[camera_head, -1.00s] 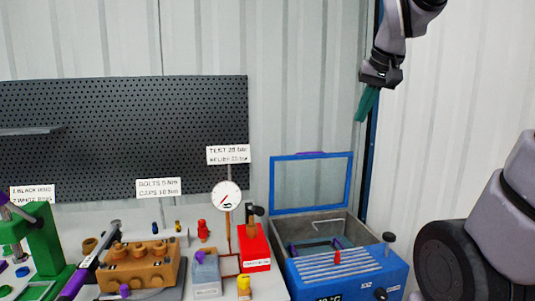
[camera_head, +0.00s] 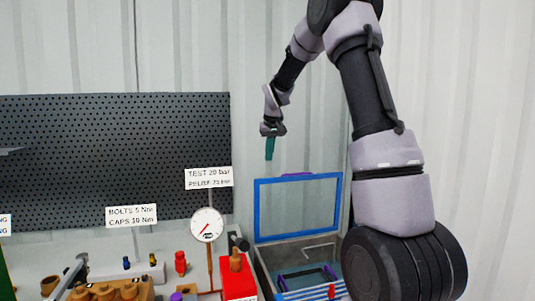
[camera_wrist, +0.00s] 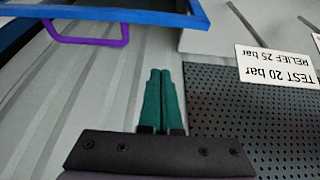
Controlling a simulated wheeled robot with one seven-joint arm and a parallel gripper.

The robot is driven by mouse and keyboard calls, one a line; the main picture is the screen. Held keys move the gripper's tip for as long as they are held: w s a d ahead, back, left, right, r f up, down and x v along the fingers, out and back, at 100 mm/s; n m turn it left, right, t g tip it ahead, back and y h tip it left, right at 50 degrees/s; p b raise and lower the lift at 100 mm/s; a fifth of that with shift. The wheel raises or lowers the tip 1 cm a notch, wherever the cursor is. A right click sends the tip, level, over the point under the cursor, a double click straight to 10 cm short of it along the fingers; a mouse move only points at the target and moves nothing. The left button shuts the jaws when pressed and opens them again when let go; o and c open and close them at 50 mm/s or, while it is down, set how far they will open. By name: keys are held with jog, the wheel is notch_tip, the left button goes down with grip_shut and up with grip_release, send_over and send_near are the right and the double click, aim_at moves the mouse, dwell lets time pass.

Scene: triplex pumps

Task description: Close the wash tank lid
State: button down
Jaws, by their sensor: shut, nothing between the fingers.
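The wash tank lid (camera_head: 257,211) is a blue frame with a clear pane, standing upright and open at the back of the wash tank (camera_head: 262,270). A purple handle (camera_head: 297,175) sits on its top edge. In the wrist view the lid's blue frame (camera_wrist: 100,14) and purple handle (camera_wrist: 88,40) show at the upper left. My gripper (camera_head: 269,158) has green fingers, points down, and is above and left of the handle in the head view, apart from it. Its fingers (camera_wrist: 161,75) are together and empty. My arm hides the tank's right side.
A pressure gauge (camera_head: 207,225) and a TEST 20 bar sign (camera_head: 209,178) stand left of the tank. A red block (camera_head: 238,280) is beside the tank. The perforated board (camera_head: 110,150) is on the wall. A purple-handled basket (camera_head: 305,275) lies inside the tank.

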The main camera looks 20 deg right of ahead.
notch_tip(320, 180, down, 6)
jog(key=s, duration=0.1)
jog(key=shift+s, duration=0.35)
jog(key=shift+d, duration=0.1)
